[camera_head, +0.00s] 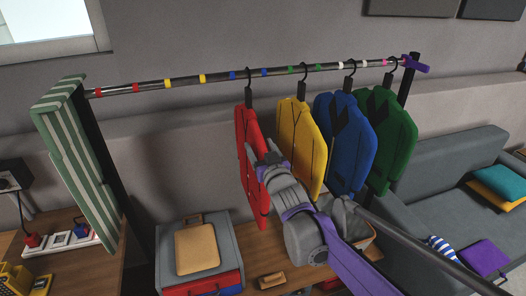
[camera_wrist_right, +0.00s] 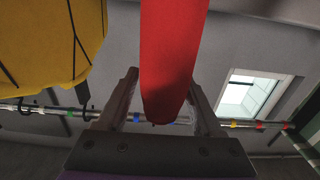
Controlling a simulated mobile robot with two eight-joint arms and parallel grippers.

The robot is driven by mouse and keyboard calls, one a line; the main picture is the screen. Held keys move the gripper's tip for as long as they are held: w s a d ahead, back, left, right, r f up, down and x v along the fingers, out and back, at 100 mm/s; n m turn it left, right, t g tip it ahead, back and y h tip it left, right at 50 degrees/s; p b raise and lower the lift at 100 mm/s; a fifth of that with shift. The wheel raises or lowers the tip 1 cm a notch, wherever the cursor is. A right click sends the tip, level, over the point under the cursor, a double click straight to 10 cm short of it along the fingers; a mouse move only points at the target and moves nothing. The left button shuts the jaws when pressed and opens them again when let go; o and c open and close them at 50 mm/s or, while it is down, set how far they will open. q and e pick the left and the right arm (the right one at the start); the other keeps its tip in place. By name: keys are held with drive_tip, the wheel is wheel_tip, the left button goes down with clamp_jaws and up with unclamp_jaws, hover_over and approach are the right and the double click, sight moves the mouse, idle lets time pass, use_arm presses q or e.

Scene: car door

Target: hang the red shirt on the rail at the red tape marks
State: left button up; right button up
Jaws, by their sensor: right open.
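The red shirt (camera_head: 247,150) hangs on a hanger from the rail (camera_head: 215,76), between the two blue tape marks, left of the yellow shirt. The red tape marks (camera_head: 117,90) are near the rail's left end, with bare rail around them. My right gripper (camera_head: 266,160) is at the red shirt's right side, at mid height. In the right wrist view the red shirt (camera_wrist_right: 172,55) shows between the spread fingers of the right gripper (camera_wrist_right: 165,105); whether they touch it I cannot tell. My left gripper is not in view.
Yellow (camera_head: 300,140), blue (camera_head: 345,135) and green (camera_head: 388,140) shirts hang to the right. A grey box (camera_head: 200,250) stands on the table below. A grey sofa (camera_head: 450,180) is at right.

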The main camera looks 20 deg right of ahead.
clamp_jaws()
idle(0.3)
drive_tip(key=shift+r, duration=0.1)
drive_tip(key=shift+r, duration=0.25)
drive_tip(key=shift+f, duration=0.15)
idle(0.4)
